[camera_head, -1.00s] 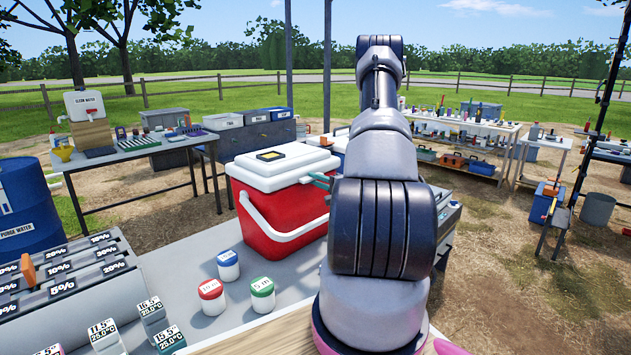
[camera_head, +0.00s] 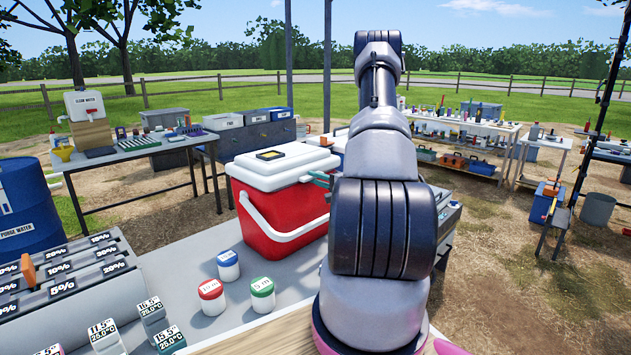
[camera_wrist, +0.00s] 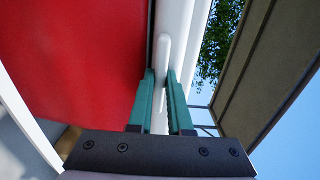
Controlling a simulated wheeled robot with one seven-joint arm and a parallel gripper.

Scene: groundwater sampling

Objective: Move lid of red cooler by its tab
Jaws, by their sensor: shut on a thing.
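The red cooler (camera_head: 278,218) stands on the grey table in the head view, with its white lid (camera_head: 283,163) on top and its white handle hanging at the front. In the wrist view the red wall (camera_wrist: 75,60) fills the left and the white lid edge (camera_wrist: 178,45) runs up the middle. A rounded white tab (camera_wrist: 161,85) sticks out from the lid. My gripper (camera_wrist: 160,95) has its two green fingers on either side of the tab, shut on it. In the head view the green fingertips (camera_head: 322,178) show at the lid's right side; my arm hides the rest.
Three small jars with blue, red and green caps (camera_head: 228,265) stand in front of the cooler. A rack with percentage labels (camera_head: 70,275) is at the left. Side tables with equipment stand behind on both sides.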

